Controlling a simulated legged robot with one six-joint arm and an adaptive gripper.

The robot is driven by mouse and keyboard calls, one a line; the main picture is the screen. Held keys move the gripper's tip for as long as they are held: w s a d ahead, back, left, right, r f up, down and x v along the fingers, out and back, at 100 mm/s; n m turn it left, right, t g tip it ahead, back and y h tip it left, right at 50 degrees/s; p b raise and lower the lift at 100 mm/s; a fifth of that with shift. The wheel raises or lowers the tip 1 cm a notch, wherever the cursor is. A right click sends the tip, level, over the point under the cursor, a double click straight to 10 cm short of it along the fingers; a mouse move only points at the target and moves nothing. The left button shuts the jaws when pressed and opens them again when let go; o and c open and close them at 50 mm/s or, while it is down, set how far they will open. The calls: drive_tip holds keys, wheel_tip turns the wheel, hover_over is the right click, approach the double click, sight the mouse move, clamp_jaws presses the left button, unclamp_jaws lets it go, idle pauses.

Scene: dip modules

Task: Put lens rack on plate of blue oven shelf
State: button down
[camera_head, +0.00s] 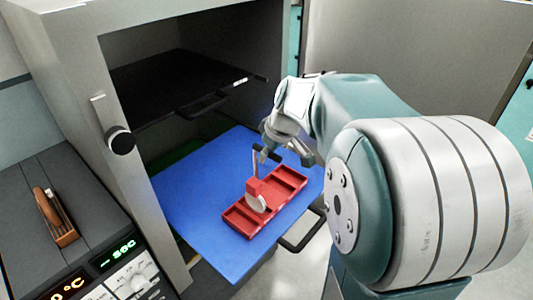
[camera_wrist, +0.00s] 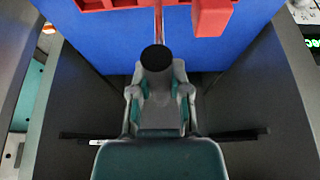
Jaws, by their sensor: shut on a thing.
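The red lens rack (camera_head: 285,181) is a long tray with open compartments, a pale round disc (camera_head: 257,203) and an upright thin rod with a dark end. It is over the blue plate (camera_head: 190,195) of the pulled-out oven shelf; I cannot tell whether it rests on it or hangs just above. My gripper (camera_head: 268,150) is shut at the rod's dark upper end, above the plate. In the wrist view my gripper (camera_wrist: 157,72) is at the black knob (camera_wrist: 156,58), with part of the red rack (camera_wrist: 212,15) at the top edge. The fingertips are partly hidden.
The grey oven stands open, with a dark upper shelf (camera_head: 185,90) above the blue one. A black handle (camera_head: 303,232) sticks out at the blue shelf's front. A brown object (camera_head: 55,217) lies on a dark cabinet at left. The plate's left part is clear.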

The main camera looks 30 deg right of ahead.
drive_tip(key=c, duration=0.6)
unclamp_jaws()
drive_tip(key=shift+r, duration=0.1)
drive_tip(key=v, duration=1.1)
drive_tip(key=shift+s+r, duration=0.2)
drive_tip(key=shift+r, duration=0.1)
drive_tip(key=s+a+f+m, duration=0.1)
drive_tip(key=s+a+f, duration=0.1)
drive_tip(key=s+a, duration=0.2)
drive_tip(key=s+a+f+m+t+h, duration=0.1)
drive_tip(key=s+a+f, duration=0.2)
drive_tip(key=s+a, duration=0.2)
drive_tip(key=s+a+f+m, duration=0.2)
drive_tip(key=s+a+f, duration=0.1)
drive_tip(key=s+a, duration=0.2)
drive_tip(key=shift+s+a+f+h, duration=0.2)
drive_tip(key=shift+s+h, duration=0.1)
drive_tip(key=shift+s, duration=0.2)
